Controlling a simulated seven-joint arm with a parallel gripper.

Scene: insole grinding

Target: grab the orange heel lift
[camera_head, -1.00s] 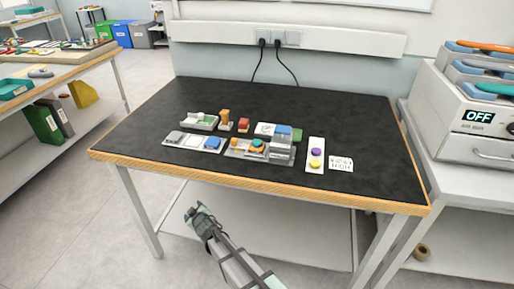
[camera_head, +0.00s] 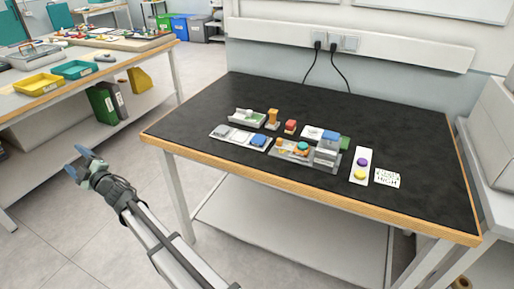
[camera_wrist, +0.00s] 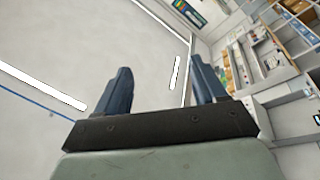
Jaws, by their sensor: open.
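I cannot tell for certain which thing is the orange heel lift. On the black-topped table (camera_head: 330,110), small orange pieces (camera_head: 282,143) lie in a grey tray (camera_head: 322,162), beside a teal round piece (camera_head: 302,147). An orange block (camera_head: 272,117) stands on a small base behind them. My gripper (camera_head: 83,159) is open and empty, left of the black table's front edge, over the floor and well away from these pieces. In the wrist view its two blue fingers (camera_wrist: 162,78) are spread apart, with nothing between them.
A left workbench (camera_head: 25,104) holds a yellow tray (camera_head: 38,84), a teal tray (camera_head: 75,69) and several small items. The black table also holds a white strip with purple and yellow buttons (camera_head: 361,168).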

